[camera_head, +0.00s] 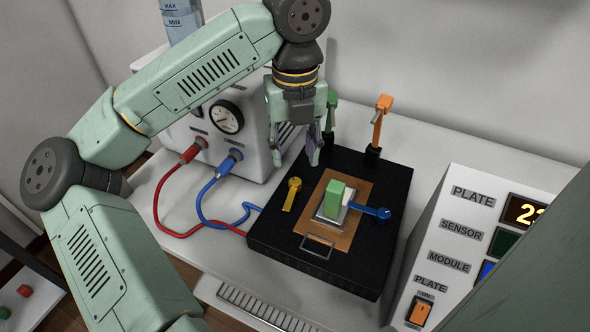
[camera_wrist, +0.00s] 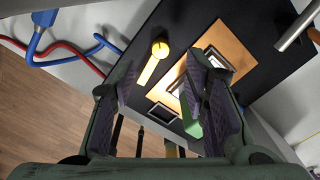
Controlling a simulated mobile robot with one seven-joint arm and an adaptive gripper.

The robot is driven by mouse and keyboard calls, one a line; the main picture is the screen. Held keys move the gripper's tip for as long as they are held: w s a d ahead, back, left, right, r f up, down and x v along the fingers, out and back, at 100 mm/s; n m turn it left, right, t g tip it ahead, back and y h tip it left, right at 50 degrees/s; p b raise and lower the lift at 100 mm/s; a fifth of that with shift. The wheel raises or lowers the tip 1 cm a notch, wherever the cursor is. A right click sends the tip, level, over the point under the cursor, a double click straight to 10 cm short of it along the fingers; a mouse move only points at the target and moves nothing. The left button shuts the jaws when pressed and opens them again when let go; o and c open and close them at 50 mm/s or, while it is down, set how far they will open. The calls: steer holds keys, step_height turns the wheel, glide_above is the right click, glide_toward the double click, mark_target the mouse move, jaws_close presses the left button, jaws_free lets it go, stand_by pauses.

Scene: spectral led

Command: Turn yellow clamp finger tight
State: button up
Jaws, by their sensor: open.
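The yellow clamp (camera_head: 292,194) is on the left part of the black plate (camera_head: 268,232), with a round knob and a flat arm. In the head view its arm points toward the front, beside the copper sheet (camera_head: 341,240). In the wrist view the yellow clamp (camera_wrist: 153,63) shows beyond and between my open fingers (camera_wrist: 163,82). The blue clamp (camera_head: 370,211) has its arm directed at the green-and-white module (camera_head: 334,198).
An orange upright lever (camera_head: 380,117) and a green one (camera_head: 331,108) stand behind the plate. A gauge unit (camera_head: 228,125) with red (camera_head: 158,205) and blue hoses (camera_head: 204,205) is at left. A control panel (camera_head: 455,250) stands at right.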

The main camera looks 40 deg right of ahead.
mark_target(295, 181)
step_height(295, 181, down, 7)
steer(key=shift+f+p, duration=0.15)
steer(key=shift+p, duration=0.45)
steer(key=shift+c, duration=0.3)
jaws_close()
